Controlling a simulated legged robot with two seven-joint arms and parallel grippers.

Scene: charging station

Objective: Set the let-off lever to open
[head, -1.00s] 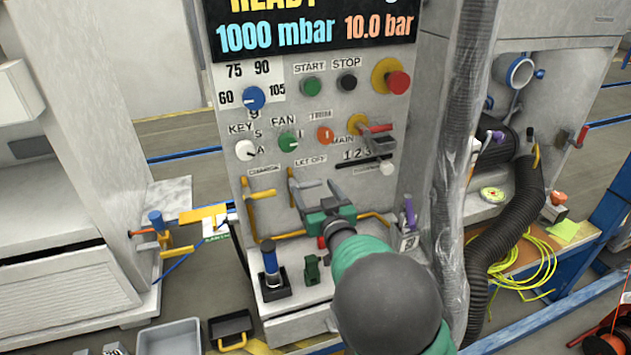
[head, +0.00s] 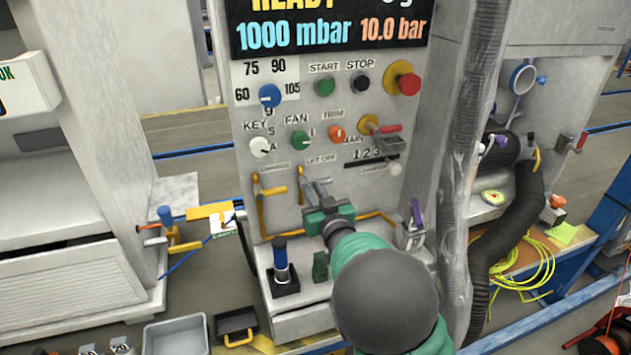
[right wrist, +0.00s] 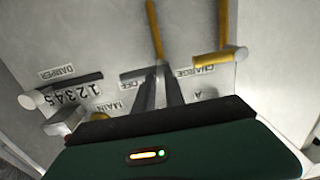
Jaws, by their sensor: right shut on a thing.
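The let-off lever (head: 308,187) sticks out of the grey panel below its small label, right of the charge lever (head: 266,190). My right gripper (head: 322,204) comes from the lower right, up against the panel, and is shut on the let-off lever. In the right wrist view, turned upside down, the dark fingers (right wrist: 160,92) meet at the lever below a yellow bar, and the charge lever (right wrist: 218,57) is to the right. The fingers hide much of the let-off lever, so its exact angle is hard to tell. My left gripper is not in view.
The main valve's red handle (head: 388,129) and the damper slider (head: 395,168) are above right of my gripper. A yellow pipe runs along the panel's lower part. A blue-handled lever (head: 281,262) stands on the ledge below. A thick wrapped hose (head: 470,150) hangs at the right.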

